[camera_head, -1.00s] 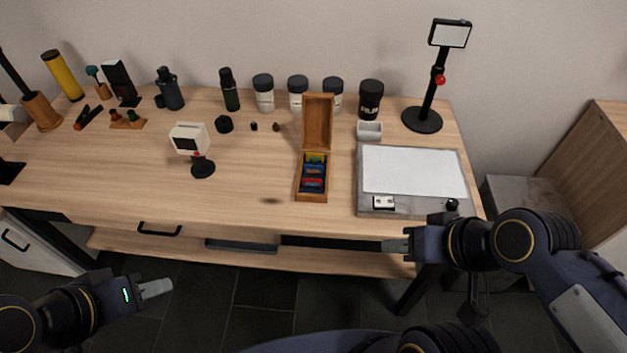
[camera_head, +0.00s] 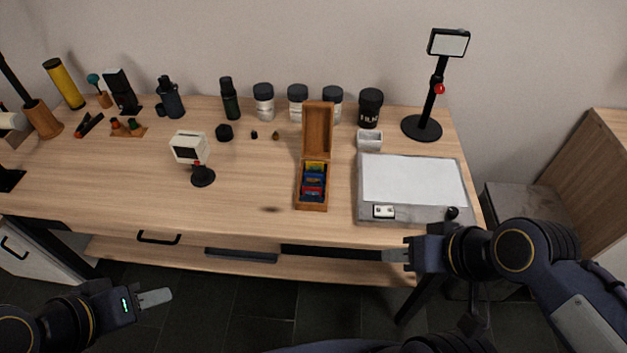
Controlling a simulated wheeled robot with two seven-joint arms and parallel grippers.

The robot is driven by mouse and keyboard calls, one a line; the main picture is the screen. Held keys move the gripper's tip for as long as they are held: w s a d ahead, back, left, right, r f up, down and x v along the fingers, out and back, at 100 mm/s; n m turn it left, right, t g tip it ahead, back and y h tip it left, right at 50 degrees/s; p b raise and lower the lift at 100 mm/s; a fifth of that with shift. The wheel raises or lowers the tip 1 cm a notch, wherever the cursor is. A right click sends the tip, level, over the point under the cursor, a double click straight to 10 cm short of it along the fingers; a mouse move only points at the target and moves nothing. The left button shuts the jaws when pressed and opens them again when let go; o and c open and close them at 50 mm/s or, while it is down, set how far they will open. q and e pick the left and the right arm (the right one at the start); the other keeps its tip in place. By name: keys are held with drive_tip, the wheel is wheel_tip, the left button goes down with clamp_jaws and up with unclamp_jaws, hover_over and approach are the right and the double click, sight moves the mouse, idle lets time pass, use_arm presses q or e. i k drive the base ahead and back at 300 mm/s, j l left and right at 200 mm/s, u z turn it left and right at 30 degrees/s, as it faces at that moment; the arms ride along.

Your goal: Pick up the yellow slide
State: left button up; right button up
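The yellow slide (camera_head: 315,166) stands at the back of a row of coloured slides in an open wooden box (camera_head: 312,207), in the middle of the table. Blue and red slides stand in front of it, so mostly its upper part shows. The box lid is raised at the back. My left gripper (camera_head: 155,298) is low at the left, in front of the table and far from the box. My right gripper (camera_head: 394,256) is at the table's front edge, to the right of and nearer than the box. Both look empty; their finger gaps cannot be made out.
A grey light panel (camera_head: 414,182) lies right of the box, with a small white tray (camera_head: 369,141) behind it. A small viewer on a stand (camera_head: 202,177) is to the left. Jars and bottles line the back. The table front around the box is clear.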

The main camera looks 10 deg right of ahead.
sight(311, 166)
drive_tip(key=i+j+z, duration=0.15)
drive_tip(key=j, duration=0.3)
drive_tip(key=i+j+z, duration=0.2)
drive_tip(key=j, duration=0.3)
drive_tip(key=i+j+z, duration=0.15)
drive_tip(key=j, duration=0.35)
drive_tip(key=j+z, duration=0.2)
drive_tip(key=j, duration=0.3)
